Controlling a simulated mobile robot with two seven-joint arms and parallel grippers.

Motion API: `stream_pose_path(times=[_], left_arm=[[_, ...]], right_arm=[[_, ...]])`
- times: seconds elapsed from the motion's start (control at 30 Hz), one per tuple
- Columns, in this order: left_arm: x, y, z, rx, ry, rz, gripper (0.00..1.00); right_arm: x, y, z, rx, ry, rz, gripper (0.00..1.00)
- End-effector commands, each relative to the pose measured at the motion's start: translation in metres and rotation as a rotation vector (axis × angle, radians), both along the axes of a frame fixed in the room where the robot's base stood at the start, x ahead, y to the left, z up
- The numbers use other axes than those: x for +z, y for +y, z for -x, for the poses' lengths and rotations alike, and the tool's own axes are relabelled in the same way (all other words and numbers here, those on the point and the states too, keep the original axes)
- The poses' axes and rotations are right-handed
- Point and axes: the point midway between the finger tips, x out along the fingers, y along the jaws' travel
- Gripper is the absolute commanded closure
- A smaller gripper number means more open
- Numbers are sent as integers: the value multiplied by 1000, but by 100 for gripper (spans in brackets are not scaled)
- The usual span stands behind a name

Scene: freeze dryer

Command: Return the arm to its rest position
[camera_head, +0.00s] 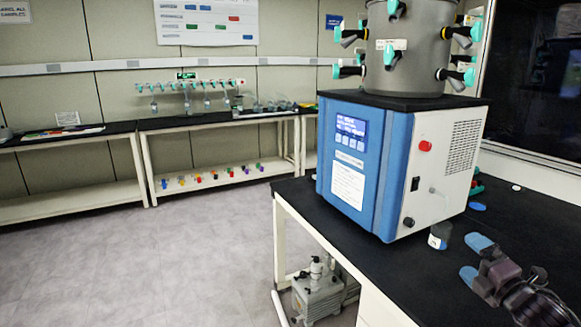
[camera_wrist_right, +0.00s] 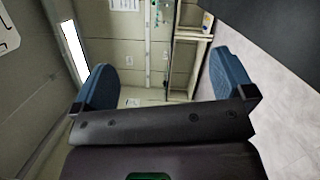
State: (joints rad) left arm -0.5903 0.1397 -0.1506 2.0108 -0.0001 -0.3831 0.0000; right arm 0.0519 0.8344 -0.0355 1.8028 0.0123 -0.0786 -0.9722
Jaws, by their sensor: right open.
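My right gripper (camera_head: 474,259) is at the lower right of the head view, above the black bench top, with its two blue fingertips apart and nothing between them. In the right wrist view my right gripper (camera_wrist_right: 160,88) also shows open and empty, with the wall and a shelf far beyond it. The blue and white freeze dryer (camera_head: 365,165) stands on the bench to the left of the gripper, apart from it. My left gripper is not in view.
A blue disc (camera_head: 477,207) lies behind. A pump (camera_head: 318,290) sits below the bench. The grey floor (camera_head: 150,265) at left is clear.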

Motion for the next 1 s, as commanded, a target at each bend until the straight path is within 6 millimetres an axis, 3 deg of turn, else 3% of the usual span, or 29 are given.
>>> stream_pose_path(times=[0.27,0.5,0.6,0.8,1.0], left_arm=[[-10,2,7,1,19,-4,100],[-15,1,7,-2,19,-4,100],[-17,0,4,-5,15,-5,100],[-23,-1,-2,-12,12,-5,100],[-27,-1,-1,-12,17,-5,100]], right_arm=[[-99,46,48,-76,250,-665,0],[-203,106,131,-262,465,-1266,0],[-238,132,172,-353,527,-1433,0],[-284,169,243,-491,595,-1587,0],[-306,176,278,-574,622,-1628,0]])
